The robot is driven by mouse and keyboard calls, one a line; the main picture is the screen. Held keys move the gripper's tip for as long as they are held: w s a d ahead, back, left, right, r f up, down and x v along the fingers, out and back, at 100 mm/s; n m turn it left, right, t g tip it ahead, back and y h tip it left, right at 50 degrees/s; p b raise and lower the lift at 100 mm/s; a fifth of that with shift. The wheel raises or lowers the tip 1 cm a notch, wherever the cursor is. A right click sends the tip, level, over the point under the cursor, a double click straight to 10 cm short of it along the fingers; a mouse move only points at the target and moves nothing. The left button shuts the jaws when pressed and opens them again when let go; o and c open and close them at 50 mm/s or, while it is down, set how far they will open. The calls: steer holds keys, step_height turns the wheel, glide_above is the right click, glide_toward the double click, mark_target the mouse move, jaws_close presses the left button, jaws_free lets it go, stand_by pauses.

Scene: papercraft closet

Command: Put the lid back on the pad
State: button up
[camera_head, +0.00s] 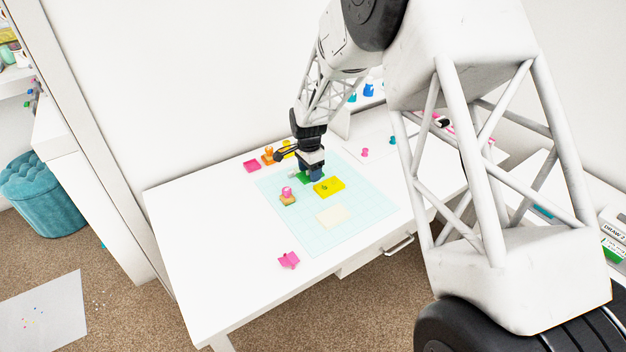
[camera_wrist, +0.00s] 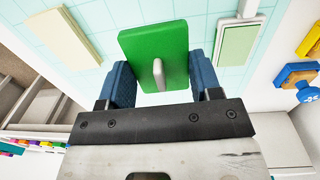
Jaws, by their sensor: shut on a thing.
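My gripper (camera_head: 311,174) is shut on a green lid (camera_wrist: 155,45), a flat rounded square with a small pale handle. In the wrist view the blue fingers (camera_wrist: 160,84) flank the lid on both sides. In the head view the green lid (camera_head: 303,178) shows just beside the fingers, above the gridded mat. A pad (camera_wrist: 236,45) with a pale green face and light rim lies on the mat to the right of the lid in the wrist view, apart from it. The lid's height above the mat is hard to tell.
A pink piece (camera_head: 289,260) lies near the table's front edge. Another pink piece (camera_head: 251,165) and an orange stamp (camera_head: 267,156) stand at the back left.

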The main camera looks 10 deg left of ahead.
steer(key=w+a, duration=0.1)
steer(key=w, duration=0.2)
steer(key=w+a, duration=0.2)
steer(key=w, duration=0.1)
steer(key=w+a, duration=0.1)
steer(key=w, duration=0.2)
steer(key=shift+w+a+r, duration=0.1)
steer(key=shift+a+r, duration=0.05)
steer(key=shift+r, duration=0.15)
steer(key=shift+f, duration=0.25)
steer(key=shift+f, duration=2.25)
steer(key=shift+f, duration=0.5)
stand_by(1.1)
steer(key=o, duration=1.3)
steer(key=shift+c, duration=0.2)
steer(key=shift+r, duration=0.15)
steer(key=shift+r, duration=2.85)
